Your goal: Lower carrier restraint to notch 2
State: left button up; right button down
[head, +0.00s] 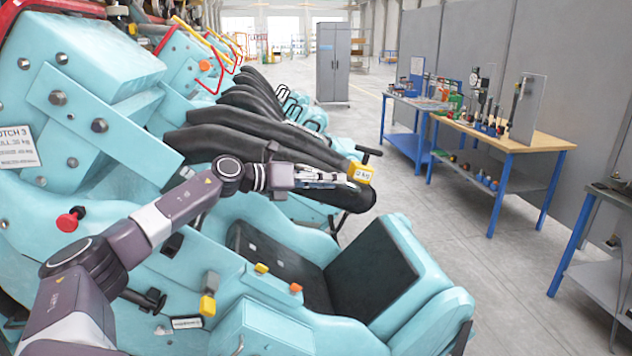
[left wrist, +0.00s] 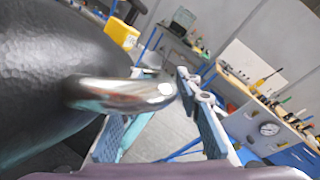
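The carrier restraint is a black padded bar (head: 262,146) above the turquoise carrier seat (head: 375,262). A yellow block reading "0 kg" (head: 360,172) is at its outer end; a yellow block also shows in the left wrist view (left wrist: 122,34). My left gripper (head: 325,180) is beside this end. In the left wrist view its fingers (left wrist: 165,85) are apart. A shiny metal handle (left wrist: 125,94) from the black pad (left wrist: 50,75) reaches in front of the gap between them; I cannot tell whether they touch it. My right gripper is not in view.
A white label (head: 18,147) reading "NOTCH 3" is on the turquoise frame at left, above a red knob (head: 70,219). More carriers stand behind. Workbenches with tools (head: 500,137) line the right wall. The grey floor (head: 420,235) between is clear.

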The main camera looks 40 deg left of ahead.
pick_arm(q)
jog(key=v, duration=1.1)
jog(key=shift+s+a, duration=0.15)
jog(key=shift+s, duration=0.15)
dwell(0.4)
